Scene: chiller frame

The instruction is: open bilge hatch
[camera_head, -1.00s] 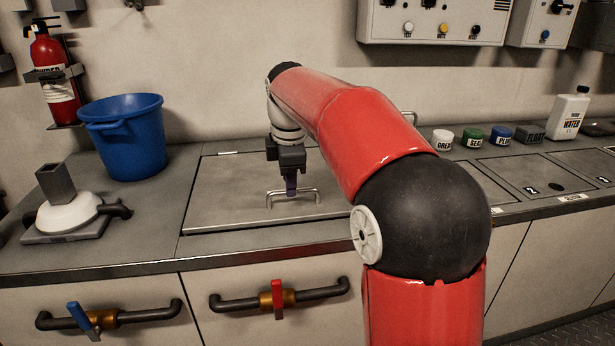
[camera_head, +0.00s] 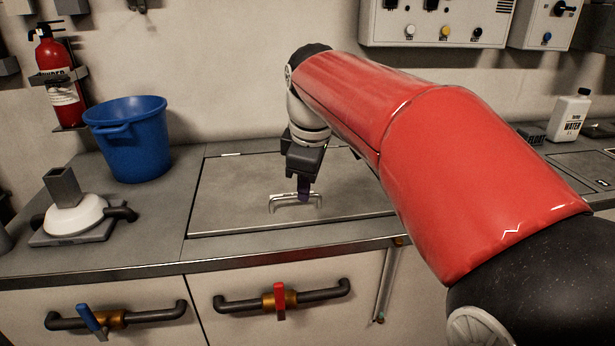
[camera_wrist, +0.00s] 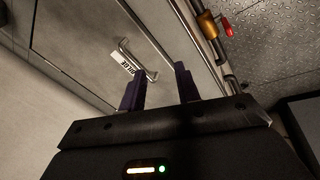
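The bilge hatch (camera_head: 240,185) is a flat grey panel set in the countertop, and it lies closed. Its silver bar handle (camera_head: 284,205) stands up near the front edge. My gripper (camera_head: 304,190) is tilted over the right part of the handle, and its far finger is hidden. In the wrist view my gripper (camera_wrist: 160,74) has its two purple fingers apart, with nothing clamped between them. The handle (camera_wrist: 136,60) shows just beyond the fingertips, beside a white label on the hatch (camera_wrist: 85,35). I cannot tell whether the fingers touch the handle.
A blue bucket (camera_head: 130,145) and a white domed fitting (camera_head: 75,215) stand left of the hatch. Pipes with a blue valve handle (camera_head: 92,322) and a red valve handle (camera_head: 280,300) run along the cabinet front. A white water bottle (camera_head: 568,118) stands far right.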

